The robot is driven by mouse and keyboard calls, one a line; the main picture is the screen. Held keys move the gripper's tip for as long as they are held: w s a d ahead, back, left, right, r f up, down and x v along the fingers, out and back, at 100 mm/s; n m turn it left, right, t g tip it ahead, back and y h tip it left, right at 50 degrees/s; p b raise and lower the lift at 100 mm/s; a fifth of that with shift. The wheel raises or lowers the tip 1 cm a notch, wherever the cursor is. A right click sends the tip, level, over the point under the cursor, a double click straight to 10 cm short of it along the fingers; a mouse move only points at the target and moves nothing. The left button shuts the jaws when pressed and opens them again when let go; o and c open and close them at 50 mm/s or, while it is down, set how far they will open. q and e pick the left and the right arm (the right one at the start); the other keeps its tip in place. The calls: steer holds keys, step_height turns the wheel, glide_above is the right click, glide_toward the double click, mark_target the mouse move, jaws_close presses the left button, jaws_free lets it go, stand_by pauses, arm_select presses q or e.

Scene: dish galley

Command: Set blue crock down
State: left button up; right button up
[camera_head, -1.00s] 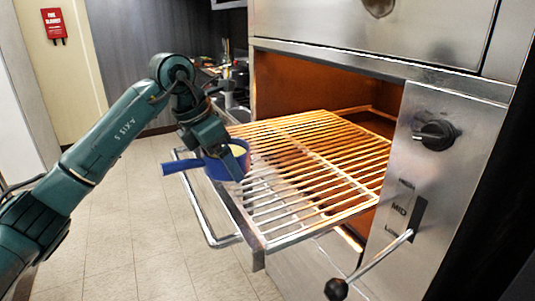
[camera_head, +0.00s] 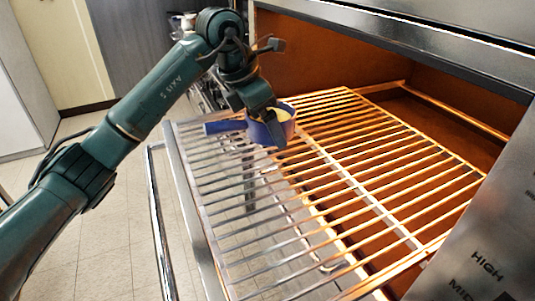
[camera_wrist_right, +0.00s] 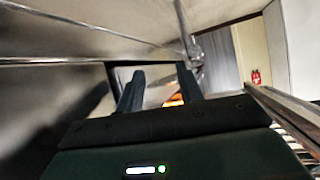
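The blue crock (camera_head: 260,133), with a pale inside and a stub handle pointing left, is upright over the far left part of the wire rack (camera_head: 330,160). My left gripper (camera_head: 271,118) comes down from above and is shut on the crock's wall. I cannot tell whether the crock's base touches the rack bars. My right gripper shows only in the right wrist view (camera_wrist_right: 160,92); its two dark fingers stand apart with nothing clearly held between them.
The rack is pulled out of the warm-lit oven (camera_head: 340,60) and its bars are otherwise bare. A metal handle bar (camera_head: 158,215) runs along its left front. The oven's steel control panel (camera_head: 480,245) stands at the right. A red wall sign (camera_wrist_right: 256,77) shows in the right wrist view.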

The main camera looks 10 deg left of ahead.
mark_target(245, 121)
arm_select(q)
steer(key=f, duration=0.4)
steer(key=shift+s, duration=0.2)
steer(key=shift+f+p, duration=0.4)
steer(key=shift+f, duration=1.6)
steer(key=o, duration=1.1)
steer(key=shift+f, duration=0.15)
steer(key=b+v, duration=0.1)
steer(key=v, duration=1.1)
steer(key=shift+a, duration=0.1)
